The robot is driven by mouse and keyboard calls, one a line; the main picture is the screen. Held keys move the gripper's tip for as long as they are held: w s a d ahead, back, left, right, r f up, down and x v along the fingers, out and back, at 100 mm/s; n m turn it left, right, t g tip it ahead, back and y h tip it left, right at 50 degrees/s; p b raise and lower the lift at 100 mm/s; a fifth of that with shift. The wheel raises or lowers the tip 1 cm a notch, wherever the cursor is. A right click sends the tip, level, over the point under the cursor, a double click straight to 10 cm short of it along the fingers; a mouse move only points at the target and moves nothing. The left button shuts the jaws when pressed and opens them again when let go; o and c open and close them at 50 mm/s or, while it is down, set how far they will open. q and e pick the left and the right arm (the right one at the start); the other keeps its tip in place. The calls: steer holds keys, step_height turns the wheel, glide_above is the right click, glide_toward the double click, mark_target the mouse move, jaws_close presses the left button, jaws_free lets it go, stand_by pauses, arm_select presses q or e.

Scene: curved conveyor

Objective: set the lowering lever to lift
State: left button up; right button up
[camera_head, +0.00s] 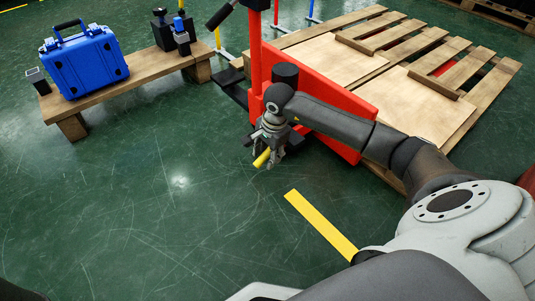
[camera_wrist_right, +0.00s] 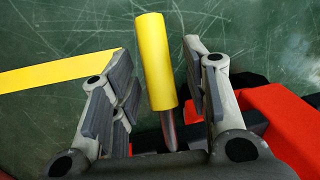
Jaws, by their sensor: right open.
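The lowering lever (camera_head: 262,158) has a yellow cylindrical grip on a thin metal rod. It sticks out low at the front of a red pallet truck (camera_head: 335,100). My right gripper (camera_head: 271,160) is at the lever, with its fingers pointing down. In the right wrist view the yellow grip (camera_wrist_right: 156,62) lies between the two open fingers of my right gripper (camera_wrist_right: 157,75). Gaps show on both sides, with the grip nearer the right finger. The lever's base is hidden behind the gripper's palm. My left gripper is not in view.
A wooden pallet (camera_head: 415,75) with flat boards sits behind the truck. A bench (camera_head: 140,72) at the left bears a blue case (camera_head: 84,62) and small dark items. The truck's red mast (camera_head: 255,45) rises beside my right wrist. Green floor ahead is clear, with a yellow stripe (camera_head: 320,225).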

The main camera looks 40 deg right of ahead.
jaws_close()
